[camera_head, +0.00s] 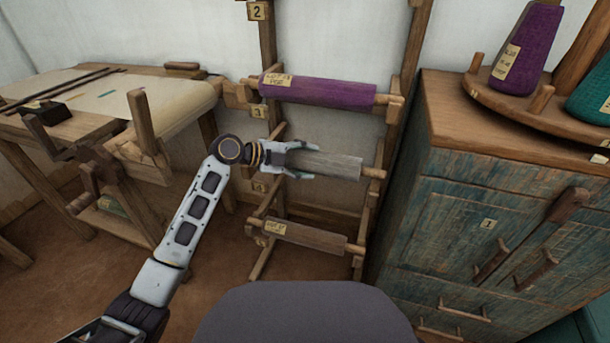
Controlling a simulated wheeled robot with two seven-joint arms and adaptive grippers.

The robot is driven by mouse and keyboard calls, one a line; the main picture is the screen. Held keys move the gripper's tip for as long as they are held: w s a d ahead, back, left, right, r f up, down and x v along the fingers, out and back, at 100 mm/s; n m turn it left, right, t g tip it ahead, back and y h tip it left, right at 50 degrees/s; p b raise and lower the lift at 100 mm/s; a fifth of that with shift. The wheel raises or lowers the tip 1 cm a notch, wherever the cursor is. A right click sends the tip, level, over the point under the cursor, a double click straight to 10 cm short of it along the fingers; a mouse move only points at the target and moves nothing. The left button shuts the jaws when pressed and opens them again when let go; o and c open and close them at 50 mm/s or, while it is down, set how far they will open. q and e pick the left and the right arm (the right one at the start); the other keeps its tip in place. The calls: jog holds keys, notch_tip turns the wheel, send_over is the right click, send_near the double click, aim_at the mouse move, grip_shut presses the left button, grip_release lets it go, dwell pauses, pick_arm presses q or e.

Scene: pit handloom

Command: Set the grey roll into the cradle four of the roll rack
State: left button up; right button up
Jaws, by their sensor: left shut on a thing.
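My left gripper (303,161) is shut on the grey roll (338,167), near the roll's left end. The roll lies roughly level in front of the roll rack (408,48), below the purple roll. Its right wooden end is close to the rack's right upright; I cannot tell whether it touches a cradle there. Its left end is hidden by the gripper. A rack label below the gripper (260,187) is too small to read surely; the labels 2 (257,12) and 3 (259,111) are above it. My right gripper is not in view.
A purple roll (325,92) lies in the cradle by label 3. A grey-brown roll (305,237) lies low on the rack. A teal drawer cabinet (455,205) stands close at the right, with cones on its top. A wooden loom (150,115) stands at the left.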

pick_arm(q)
jog(key=shift+r, duration=0.1)
jog(key=shift+f+b, duration=1.05)
jog(key=shift+f, duration=1.45)
jog(key=o, duration=1.5)
jog(key=shift+f, duration=0.1)
